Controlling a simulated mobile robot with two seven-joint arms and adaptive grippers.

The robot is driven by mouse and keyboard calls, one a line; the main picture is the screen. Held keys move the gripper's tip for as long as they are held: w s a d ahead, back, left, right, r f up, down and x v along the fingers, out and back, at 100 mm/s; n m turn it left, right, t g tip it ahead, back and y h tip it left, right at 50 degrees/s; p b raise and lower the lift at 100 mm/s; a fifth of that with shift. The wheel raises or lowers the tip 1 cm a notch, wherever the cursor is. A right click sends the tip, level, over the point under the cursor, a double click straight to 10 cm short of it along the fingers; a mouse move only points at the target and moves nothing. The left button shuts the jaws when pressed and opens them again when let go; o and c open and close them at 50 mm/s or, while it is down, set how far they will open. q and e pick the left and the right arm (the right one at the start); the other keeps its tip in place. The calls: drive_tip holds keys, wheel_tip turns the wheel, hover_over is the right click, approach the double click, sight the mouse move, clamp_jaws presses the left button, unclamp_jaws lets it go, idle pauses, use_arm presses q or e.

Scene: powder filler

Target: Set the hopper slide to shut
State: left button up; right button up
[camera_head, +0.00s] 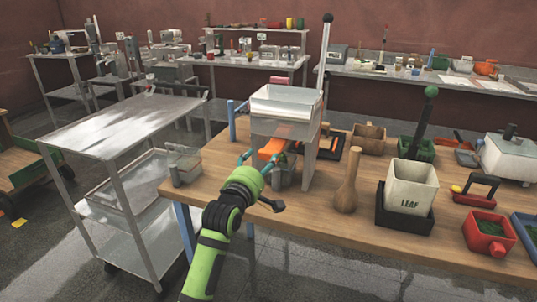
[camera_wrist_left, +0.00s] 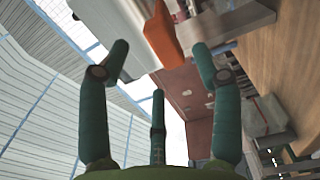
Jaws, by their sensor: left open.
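The powder filler stands near the left end of the wooden table, with a white open-topped hopper (camera_head: 287,103) and a tall lever with a dark knob. Its orange slide tab (camera_head: 270,148) sticks out at the front below the hopper. My left gripper (camera_head: 266,160) is open at the front of the filler, with teal fingers close to the orange tab. In the left wrist view the orange tab (camera_wrist_left: 162,36) lies between and beyond the spread fingertips (camera_wrist_left: 160,52). I cannot tell whether any finger touches it. My right gripper is out of view.
A wooden pestle-like object (camera_head: 347,185) and a white bin marked LEAF (camera_head: 411,187) stand right of the filler. A grey metal cup (camera_head: 284,172) stands below the tab. A metal cart (camera_head: 125,125) is on the left, with floor between it and the table.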

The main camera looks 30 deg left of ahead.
sight(267, 156)
use_arm(q)
drive_tip(key=p+x, duration=0.1)
drive_tip(key=x, duration=0.4)
drive_tip(key=shift+w, duration=0.45)
clamp_jaws()
